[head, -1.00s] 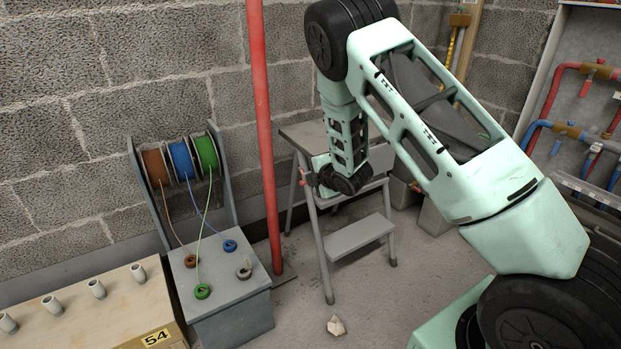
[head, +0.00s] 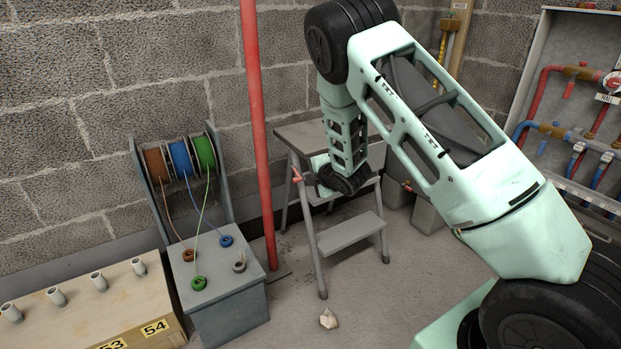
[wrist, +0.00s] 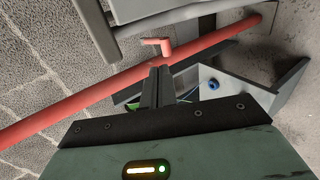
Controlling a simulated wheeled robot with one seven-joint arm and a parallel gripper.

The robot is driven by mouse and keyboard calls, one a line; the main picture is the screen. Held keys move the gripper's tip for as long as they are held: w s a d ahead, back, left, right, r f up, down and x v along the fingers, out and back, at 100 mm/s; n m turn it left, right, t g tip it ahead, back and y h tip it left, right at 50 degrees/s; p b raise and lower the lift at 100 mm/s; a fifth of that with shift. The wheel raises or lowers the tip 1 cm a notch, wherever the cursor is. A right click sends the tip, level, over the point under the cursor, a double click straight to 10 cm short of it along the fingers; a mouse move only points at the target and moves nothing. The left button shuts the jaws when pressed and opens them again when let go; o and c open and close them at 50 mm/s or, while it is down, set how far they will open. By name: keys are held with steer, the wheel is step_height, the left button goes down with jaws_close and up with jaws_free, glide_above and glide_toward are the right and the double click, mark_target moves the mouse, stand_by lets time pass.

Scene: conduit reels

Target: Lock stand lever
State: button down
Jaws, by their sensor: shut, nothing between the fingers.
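A grey step stand (head: 350,232) stands by the wall, and a small red lever (head: 297,175) sits at its left leg. In the wrist view the lever (wrist: 157,45) is a short bent red piece just beyond my fingertips. My gripper (head: 316,184) is beside the stand's left leg, partly hidden behind my wrist in the head view. In the wrist view my gripper (wrist: 160,70) shows dark fingers, shut and empty, pointing at the lever. A small gap seems to lie between fingertips and lever; contact cannot be told for certain.
A red pole (head: 256,120) rises left of the stand and crosses behind the lever in the wrist view. A reel rack with a grey box (head: 225,305) stands further left, beside a wooden bench (head: 100,310). A pale lump (head: 329,319) lies on the floor. Pipes (head: 560,130) line the right.

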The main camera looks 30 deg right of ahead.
steer(key=s+r+p, duration=0.1)
steer(key=s+r, duration=0.1)
steer(key=s, duration=0.7)
steer(key=shift+d+r+p, duration=0.15)
steer(key=shift+r+p, duration=0.05)
steer(key=shift+p, duration=0.2)
steer(key=s+a+r+m+g+y, duration=0.1)
steer(key=s+a+r+m+g, duration=0.1)
steer(key=s+a, duration=0.3)
steer(key=s+a+r+m+g, duration=0.2)
steer(key=a+r+m, duration=0.1)
steer(key=a, duration=0.5)
steer(key=s+a+r+m+g+y, duration=0.1)
steer(key=s+a+r+m+g, duration=0.1)
steer(key=s+a, duration=0.3)
steer(key=s+a+r+m+g+h, duration=0.1)
steer(key=s+a+r+m+g, duration=0.2)
steer(key=s, duration=0.8)
steer(key=s+a+r+m+g+h, duration=0.1)
steer(key=s+a+r+g, duration=0.25)
steer(key=s, duration=0.75)
step_height(320, 180, up, 30)
steer(key=p, duration=2.9)
steer(key=shift+s+a+f, duration=0.2)
steer(key=shift+s+a, duration=0.1)
steer(key=shift+s, duration=0.05)
